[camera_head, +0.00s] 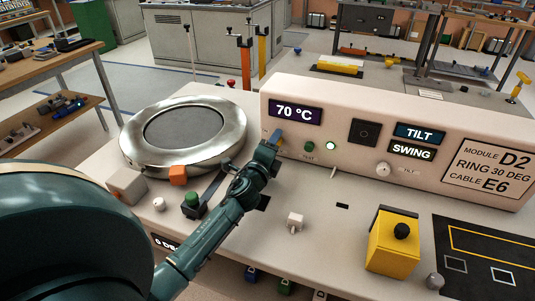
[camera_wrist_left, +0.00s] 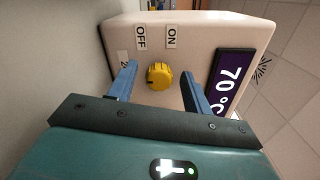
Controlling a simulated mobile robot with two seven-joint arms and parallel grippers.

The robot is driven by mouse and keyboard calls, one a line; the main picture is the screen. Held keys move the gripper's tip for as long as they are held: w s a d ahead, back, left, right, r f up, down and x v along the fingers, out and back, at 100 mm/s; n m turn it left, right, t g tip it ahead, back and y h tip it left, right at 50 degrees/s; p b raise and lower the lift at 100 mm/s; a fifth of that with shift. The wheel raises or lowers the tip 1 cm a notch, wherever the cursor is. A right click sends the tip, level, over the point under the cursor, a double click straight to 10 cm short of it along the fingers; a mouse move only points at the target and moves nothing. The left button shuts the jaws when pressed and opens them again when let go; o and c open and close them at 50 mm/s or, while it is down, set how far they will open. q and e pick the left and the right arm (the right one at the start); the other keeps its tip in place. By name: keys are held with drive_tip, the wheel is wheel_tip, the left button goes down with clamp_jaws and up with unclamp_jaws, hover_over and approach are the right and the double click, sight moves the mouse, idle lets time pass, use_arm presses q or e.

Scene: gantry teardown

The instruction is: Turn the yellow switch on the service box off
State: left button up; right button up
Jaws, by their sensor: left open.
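The service box (camera_head: 330,115) is a long pale housing with a "70 °C" display (camera_head: 295,111). The yellow switch (camera_wrist_left: 159,76) is a round ribbed knob on its face, seen in the left wrist view beside the OFF label (camera_wrist_left: 140,37) and the ON label (camera_wrist_left: 172,37). I cannot tell which label it points to. My left gripper (camera_wrist_left: 158,84) is open, with one blue finger on each side of the knob and visible gaps. In the head view my left gripper (camera_head: 273,139) is at the box's left end and hides the knob. My right gripper is not in view.
A round metal ring unit (camera_head: 184,133) stands left of the box. On the bench are an orange block (camera_head: 178,175), a green button (camera_head: 192,199), a small white switch (camera_head: 295,222) and a yellow box with a black knob (camera_head: 394,247). A dark tray (camera_head: 490,260) lies at right.

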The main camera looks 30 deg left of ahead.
use_arm(q)
drive_tip(key=v, duration=1.2)
drive_tip(key=shift+s+d+b, duration=0.15)
drive_tip(key=shift+s+b, duration=0.2)
